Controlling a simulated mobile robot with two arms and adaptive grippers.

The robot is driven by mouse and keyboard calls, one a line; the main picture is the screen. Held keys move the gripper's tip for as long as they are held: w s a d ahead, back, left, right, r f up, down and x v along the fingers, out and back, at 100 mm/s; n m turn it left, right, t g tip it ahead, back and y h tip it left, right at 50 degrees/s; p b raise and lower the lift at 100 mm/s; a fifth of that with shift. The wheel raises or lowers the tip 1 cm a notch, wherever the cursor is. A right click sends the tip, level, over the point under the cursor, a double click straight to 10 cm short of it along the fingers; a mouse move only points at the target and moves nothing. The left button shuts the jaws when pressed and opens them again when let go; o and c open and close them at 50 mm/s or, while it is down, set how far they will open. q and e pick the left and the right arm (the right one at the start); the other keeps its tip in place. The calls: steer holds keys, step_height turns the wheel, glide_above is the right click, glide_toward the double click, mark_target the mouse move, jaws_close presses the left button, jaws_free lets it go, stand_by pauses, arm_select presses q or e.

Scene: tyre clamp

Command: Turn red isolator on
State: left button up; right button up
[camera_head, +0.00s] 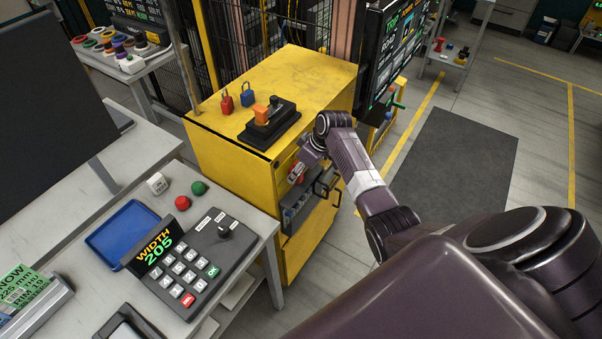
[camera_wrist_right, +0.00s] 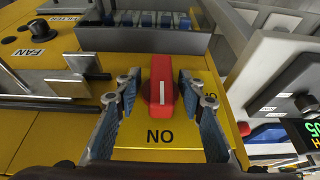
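The red isolator (camera_wrist_right: 161,84) is a red knob with a white stripe on a yellow panel, seen in the right wrist view. It stands lengthwise up the picture, above black letters that read "NO" here. My right gripper (camera_wrist_right: 158,92) is open, with one finger on each side of the knob and small gaps showing. Another label right of the knob is mostly hidden by a finger. In the head view my right gripper (camera_head: 306,158) is at the front of the yellow cabinet (camera_head: 215,148), close to the red isolator (camera_head: 297,173). My left gripper is not in view.
A metal latch bar (camera_wrist_right: 60,82) and a "FAN" label (camera_wrist_right: 37,53) lie left of the knob. A black handle (camera_head: 328,182) juts from the cabinet front. Red and blue padlocks (camera_head: 227,103) stand on top. A desk with a keypad (camera_head: 190,262) is at left.

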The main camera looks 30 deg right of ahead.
steer(key=shift+a+f, duration=0.1)
steer(key=shift+a, duration=0.1)
steer(key=shift+s+d+f, duration=0.1)
steer(key=shift+s+d, duration=0.1)
steer(key=shift+d, duration=0.05)
steer(key=v, duration=1.2)
steer(key=shift+w, duration=0.15)
